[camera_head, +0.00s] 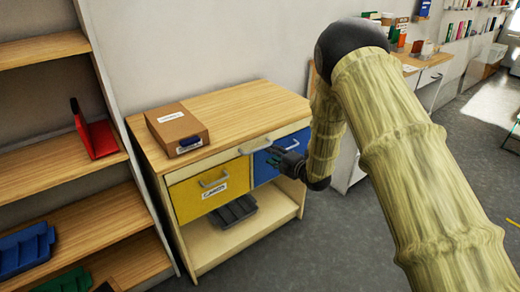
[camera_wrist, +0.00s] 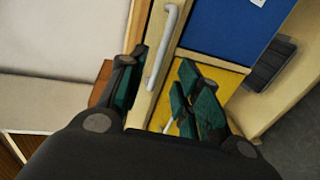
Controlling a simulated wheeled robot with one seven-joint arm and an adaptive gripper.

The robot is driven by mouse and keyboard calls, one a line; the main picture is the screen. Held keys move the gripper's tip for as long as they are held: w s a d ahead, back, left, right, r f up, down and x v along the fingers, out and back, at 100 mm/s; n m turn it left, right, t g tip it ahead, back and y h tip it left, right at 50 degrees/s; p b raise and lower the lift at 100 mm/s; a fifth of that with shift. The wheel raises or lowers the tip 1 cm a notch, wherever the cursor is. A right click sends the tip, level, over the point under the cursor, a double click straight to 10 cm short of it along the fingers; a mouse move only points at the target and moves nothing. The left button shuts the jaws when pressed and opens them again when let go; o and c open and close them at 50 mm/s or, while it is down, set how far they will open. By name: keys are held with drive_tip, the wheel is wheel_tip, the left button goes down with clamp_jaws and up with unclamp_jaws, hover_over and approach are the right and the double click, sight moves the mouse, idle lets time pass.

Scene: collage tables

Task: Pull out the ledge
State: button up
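The ledge is a pale wood strip (camera_head: 223,157) under the cabinet's top, above the yellow and blue drawers, and looks flush with the front. Its long grey handle (camera_head: 256,146) shows in the head view, and also in the wrist view (camera_wrist: 163,48), running along the strip (camera_wrist: 183,27). My gripper (camera_head: 276,162) is in front of the cabinet near the blue drawer, a little right of the ledge handle. In the wrist view, its dark green fingers (camera_wrist: 163,92) are apart, with the handle's near end appearing between them. No contact with the handle is visible.
The yellow drawer (camera_head: 195,196) and blue drawer (camera_head: 264,167) have their own handles and look shut. A cardboard box (camera_head: 177,127) lies on the cabinet top (camera_head: 235,105). A dark tray (camera_head: 235,211) sits on the lower shelf. Wooden shelves (camera_head: 70,150) stand left; floor in front is clear.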

sight(260, 148)
drive_tip(key=p+x, duration=0.1)
drive_tip(key=x, duration=0.8)
drive_tip(key=shift+w+a+f, duration=0.1)
drive_tip(key=shift+w+a, duration=0.1)
drive_tip(key=shift+w, duration=0.1)
drive_tip(key=shift+c, duration=0.2)
clamp_jaws()
drive_tip(key=shift+d, duration=0.1)
